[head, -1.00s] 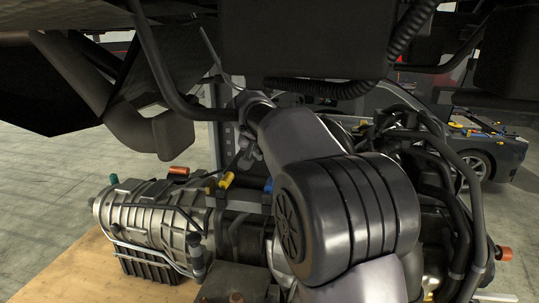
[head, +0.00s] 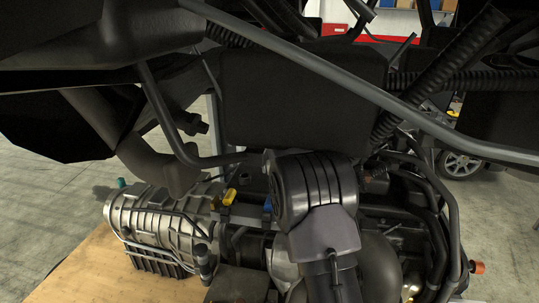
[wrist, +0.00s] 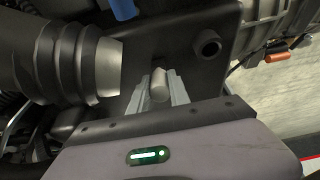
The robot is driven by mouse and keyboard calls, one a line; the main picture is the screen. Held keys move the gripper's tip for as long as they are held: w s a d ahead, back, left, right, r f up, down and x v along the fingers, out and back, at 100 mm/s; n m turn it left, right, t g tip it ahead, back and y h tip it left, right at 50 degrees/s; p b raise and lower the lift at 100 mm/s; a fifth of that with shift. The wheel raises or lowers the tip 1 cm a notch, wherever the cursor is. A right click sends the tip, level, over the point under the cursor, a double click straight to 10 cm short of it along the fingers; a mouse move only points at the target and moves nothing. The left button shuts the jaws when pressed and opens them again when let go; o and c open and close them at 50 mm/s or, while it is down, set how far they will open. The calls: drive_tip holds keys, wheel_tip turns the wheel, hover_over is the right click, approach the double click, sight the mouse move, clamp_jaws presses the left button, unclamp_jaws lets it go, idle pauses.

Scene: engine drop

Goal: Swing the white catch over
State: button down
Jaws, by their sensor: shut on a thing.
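In the wrist view, the white catch (wrist: 159,86) shows as a short, pale, rounded piece between the two fingers. My gripper (wrist: 158,90) is shut on it, one grey finger on each side. A dark bracket plate with a round hole lies just beyond the fingertips. The catch's pivot and far end are hidden. In the head view, my own arm covers the gripper and the catch.
A ribbed dark hose with a pale collar (wrist: 108,68) is close on the left in the wrist view. A silver gearbox (head: 160,220) sits on a wooden top (head: 85,270). Yellow (head: 229,197) and blue (head: 267,207) parts are near my arm. Dark car parts hang overhead.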

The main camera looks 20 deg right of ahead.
drive_tip(key=shift+f, duration=0.1)
idle(0.3)
drive_tip(key=c, duration=1.2)
unclamp_jaws()
drive_tip(key=shift+c, duration=0.2)
drive_tip(key=s+a+b, duration=0.2)
drive_tip(key=s, duration=0.1)
drive_tip(key=s+a+b, duration=0.2)
drive_tip(key=s+b, duration=0.1)
drive_tip(key=s+a+r+b, duration=0.1)
drive_tip(key=s+a+b, duration=0.1)
drive_tip(key=s, duration=0.2)
drive_tip(key=shift+s+a+r, duration=0.1)
drive_tip(key=shift+a, duration=0.3)
